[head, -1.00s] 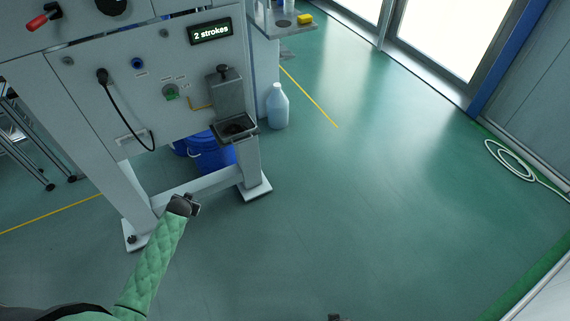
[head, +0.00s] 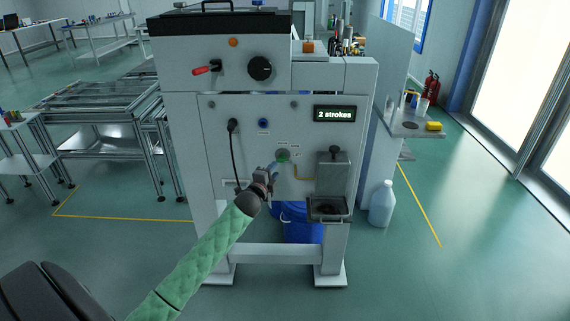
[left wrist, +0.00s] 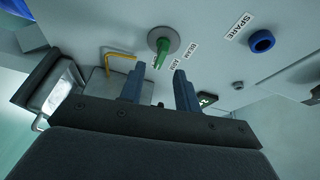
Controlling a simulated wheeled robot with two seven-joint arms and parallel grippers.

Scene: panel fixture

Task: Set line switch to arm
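A green-handled rotary switch (head: 283,155) sits on the front of the white panel fixture, with small labels too small to read in the head view. My left gripper (head: 270,177) is in front of the panel, just below and left of the switch. Its two fingers (left wrist: 159,88) are apart, with nothing between them, and the handle shows beyond their tips, apparently untouched. My right gripper is not in view.
A blue round fitting (left wrist: 262,41) marked SPARE is near the switch. A black cable (head: 235,155) hangs to the left. A display (head: 334,114) reads "2 strokes".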

